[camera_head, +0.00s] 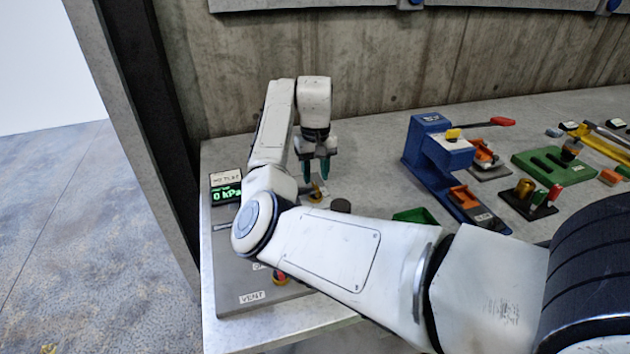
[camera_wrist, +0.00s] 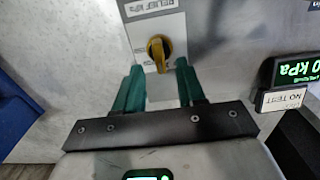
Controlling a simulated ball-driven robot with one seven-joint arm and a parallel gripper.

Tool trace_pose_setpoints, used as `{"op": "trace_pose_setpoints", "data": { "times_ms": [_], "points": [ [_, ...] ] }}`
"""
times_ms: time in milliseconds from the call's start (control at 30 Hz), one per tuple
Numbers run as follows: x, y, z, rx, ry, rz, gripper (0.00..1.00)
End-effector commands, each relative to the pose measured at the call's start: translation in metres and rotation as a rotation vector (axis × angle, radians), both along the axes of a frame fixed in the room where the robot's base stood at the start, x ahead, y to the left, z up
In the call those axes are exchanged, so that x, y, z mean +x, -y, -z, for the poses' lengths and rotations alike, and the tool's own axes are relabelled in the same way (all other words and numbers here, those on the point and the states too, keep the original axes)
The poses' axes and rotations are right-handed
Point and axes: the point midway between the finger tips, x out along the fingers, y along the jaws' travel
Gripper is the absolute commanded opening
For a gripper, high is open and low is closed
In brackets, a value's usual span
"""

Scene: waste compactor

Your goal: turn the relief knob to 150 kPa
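The relief knob (camera_wrist: 158,52) is a yellow pointer knob on a pale plate with a label reading RELIEF; in the wrist view it lies between and just beyond my fingertips. In the head view the knob (camera_head: 317,192) is small, below my gripper. My gripper (camera_head: 315,172) points down with its two green fingers apart; in the wrist view the gripper (camera_wrist: 157,70) is open and empty, with no clear contact on the knob. The green display (camera_head: 227,193) reads 0 kPa; it also shows upside down in the wrist view (camera_wrist: 298,68), beside a NO TEST label.
A grey panel (camera_head: 235,270) carries the display and a VENT label (camera_head: 252,296). My arm hides part of it. A dark round knob (camera_head: 341,206) stands right of the relief knob. A blue press-like device (camera_head: 424,150) and a green block (camera_head: 553,163) stand farther right. A concrete wall (camera_head: 350,60) closes the back.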

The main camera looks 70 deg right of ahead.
Motion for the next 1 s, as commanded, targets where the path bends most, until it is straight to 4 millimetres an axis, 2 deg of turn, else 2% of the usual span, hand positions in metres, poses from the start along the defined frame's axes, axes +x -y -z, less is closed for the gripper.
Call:
{"op": "trace_pose_setpoints", "data": {
  "times_ms": [100, 233, 600, 1000],
  "points": [
    [0.000, 0.000, 0.017, 0.001, -0.001, 0.000, 0.39],
    [0.000, 0.000, 0.029, -0.001, -0.001, 0.000, 0.39],
    [0.000, 0.000, 0.034, 0.000, 0.000, 0.000, 0.39],
    [0.000, 0.000, 0.034, 0.000, 0.000, 0.000, 0.02]
  ]
}}
